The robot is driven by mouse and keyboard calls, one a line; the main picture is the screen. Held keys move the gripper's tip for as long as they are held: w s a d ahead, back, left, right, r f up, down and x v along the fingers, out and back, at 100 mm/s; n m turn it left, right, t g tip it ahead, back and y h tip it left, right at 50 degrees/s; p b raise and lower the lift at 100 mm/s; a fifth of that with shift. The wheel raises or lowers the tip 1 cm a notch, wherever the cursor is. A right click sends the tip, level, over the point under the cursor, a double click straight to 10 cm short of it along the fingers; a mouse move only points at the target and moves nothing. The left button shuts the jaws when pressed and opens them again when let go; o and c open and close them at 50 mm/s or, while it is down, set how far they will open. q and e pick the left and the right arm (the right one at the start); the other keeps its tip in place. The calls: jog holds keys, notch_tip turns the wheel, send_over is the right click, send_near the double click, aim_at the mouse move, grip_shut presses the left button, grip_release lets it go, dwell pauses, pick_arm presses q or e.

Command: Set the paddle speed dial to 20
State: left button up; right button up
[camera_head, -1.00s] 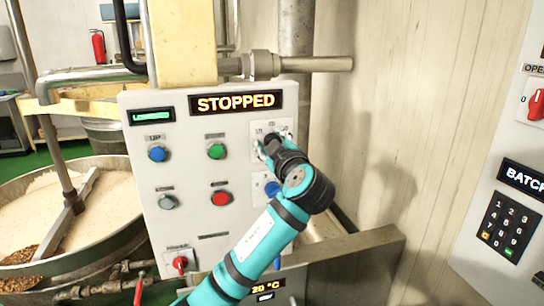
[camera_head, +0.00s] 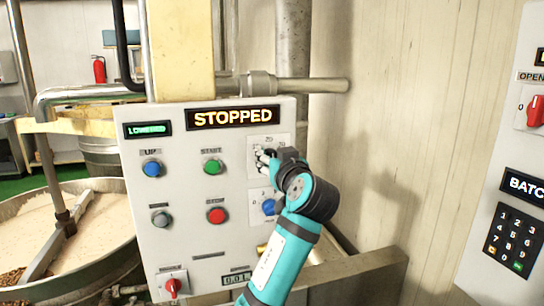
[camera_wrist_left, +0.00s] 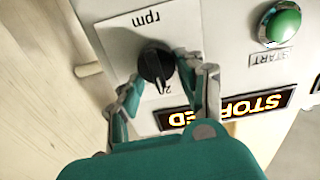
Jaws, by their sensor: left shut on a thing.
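The paddle speed dial is a black round knob (camera_wrist_left: 155,65) on a white plate marked "rpm" (camera_head: 283,142), on the upper right of the grey control panel (camera_head: 185,250). My left gripper (camera_wrist_left: 158,76) is shut on this knob, one finger on each side, as the left wrist view shows upside down. A partly covered number, seemingly 20, shows beside the knob. In the head view my left gripper (camera_head: 264,158) and its wrist cover most of the dial. The knob's exact pointer setting cannot be read. My right gripper is not in view.
A display reading STOPPED (camera_head: 234,117) sits above the dial. The green START button (camera_head: 212,167), red button (camera_head: 216,216) and a blue knob (camera_head: 269,207) are close by. The kettle (camera_head: 95,245) stands left; a second panel (camera_head: 500,200) stands right.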

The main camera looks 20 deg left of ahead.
pick_arm(q)
jog(key=shift+m, duration=0.3)
dwell(0.4)
jog(key=o, duration=1.1)
jog(key=v, duration=0.7)
jog(key=shift+d, duration=0.2)
jog(key=shift+s, duration=0.1)
